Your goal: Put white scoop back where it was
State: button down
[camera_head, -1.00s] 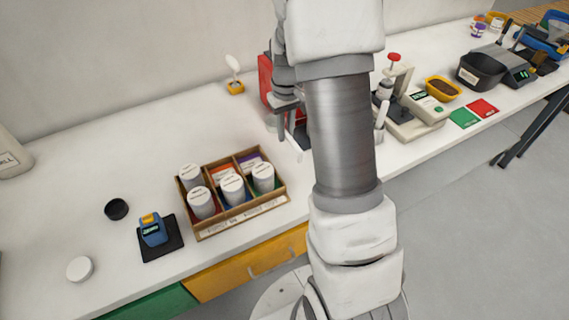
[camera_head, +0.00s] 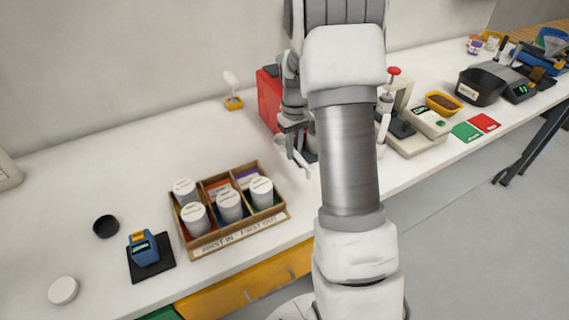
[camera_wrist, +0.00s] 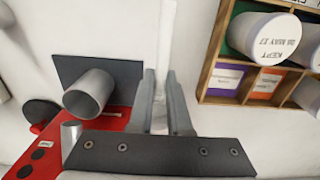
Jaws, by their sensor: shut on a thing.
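My gripper (camera_head: 292,128) is above the bench, in front of the red machine (camera_head: 268,97). It is shut on a slim white thing, apparently the white scoop (camera_head: 299,158), which hangs below the fingers. In the wrist view a pale strip of the scoop (camera_wrist: 160,112) shows between the two grey fingers (camera_wrist: 165,100); the rest is hidden. I cannot tell whether the scoop touches the bench. A second white spoon-shaped thing (camera_head: 231,79) stands upright in a small yellow holder (camera_head: 234,103) near the wall.
A wooden divided box (camera_head: 240,239) with several white-lidded jars stands left of my gripper. Bench between yellow holder and box is clear.

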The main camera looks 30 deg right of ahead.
jog(key=shift+w+a+f, duration=0.35)
jog(key=shift+a+f, duration=0.1)
jog(key=shift+a, duration=0.15)
jog(key=shift+w+a+f, duration=0.3)
jog(key=shift+a+f, duration=0.1)
jog(key=shift+a, duration=0.15)
jog(key=shift+f, duration=1.95)
jog(key=shift+f, duration=0.15)
jog(key=c, duration=0.9)
grip_release()
jog(key=shift+o, duration=0.2)
